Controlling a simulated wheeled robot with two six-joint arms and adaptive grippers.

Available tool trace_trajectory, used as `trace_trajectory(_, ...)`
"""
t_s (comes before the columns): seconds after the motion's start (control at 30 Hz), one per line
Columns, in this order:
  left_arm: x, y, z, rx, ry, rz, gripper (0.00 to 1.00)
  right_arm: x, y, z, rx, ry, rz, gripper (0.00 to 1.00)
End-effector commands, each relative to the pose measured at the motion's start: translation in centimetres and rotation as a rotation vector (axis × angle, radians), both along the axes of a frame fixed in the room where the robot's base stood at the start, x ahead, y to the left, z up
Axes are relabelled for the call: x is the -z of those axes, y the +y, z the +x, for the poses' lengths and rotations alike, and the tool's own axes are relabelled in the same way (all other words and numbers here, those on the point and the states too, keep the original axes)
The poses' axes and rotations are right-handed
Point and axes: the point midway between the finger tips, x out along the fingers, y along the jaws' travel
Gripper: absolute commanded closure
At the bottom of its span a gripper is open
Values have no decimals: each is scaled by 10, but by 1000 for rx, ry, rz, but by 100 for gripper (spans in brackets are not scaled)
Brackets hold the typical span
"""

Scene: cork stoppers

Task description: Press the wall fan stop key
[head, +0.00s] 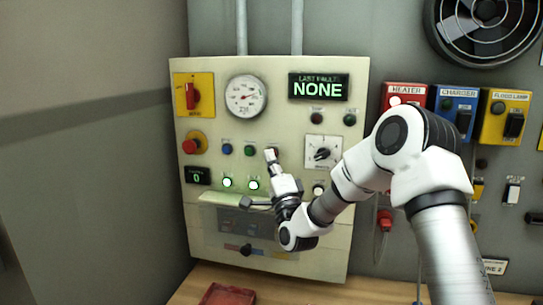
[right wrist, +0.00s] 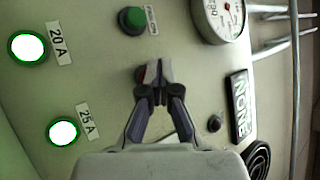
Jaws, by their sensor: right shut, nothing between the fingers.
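My right gripper (head: 270,155) is shut and empty, its fingertips in front of the cream control panel (head: 330,225). In the right wrist view the closed fingertips (right wrist: 154,72) cover most of a small red button (right wrist: 141,75), of which only a sliver shows. I cannot tell whether they touch it. A green button (right wrist: 132,20) sits beside it; it also shows in the head view (head: 249,150). No readable label marks the wall fan stop key. The wall fan (head: 487,15) is at the upper right. My left gripper is not in view.
Two lit lamps (head: 227,182) (head: 254,184) sit below the buttons. A red emergency knob (head: 189,147), a gauge (head: 246,95) and a rotary dial (head: 322,153) are around. Red, blue and yellow switch boxes (head: 456,108) hang at the right. A red tray (head: 228,295) lies below.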

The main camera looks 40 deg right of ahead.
Motion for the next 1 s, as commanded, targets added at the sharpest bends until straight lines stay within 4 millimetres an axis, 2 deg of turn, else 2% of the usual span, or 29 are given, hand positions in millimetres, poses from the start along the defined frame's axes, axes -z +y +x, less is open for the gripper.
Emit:
trace_trajectory(0.3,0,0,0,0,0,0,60,0,0,0,1,-1,0,100)
trace_trajectory(0.6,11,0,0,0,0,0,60,1,11,-9,0,-2,-1,100)
trace_trajectory(1.0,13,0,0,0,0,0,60,0,14,-12,0,-1,0,100)
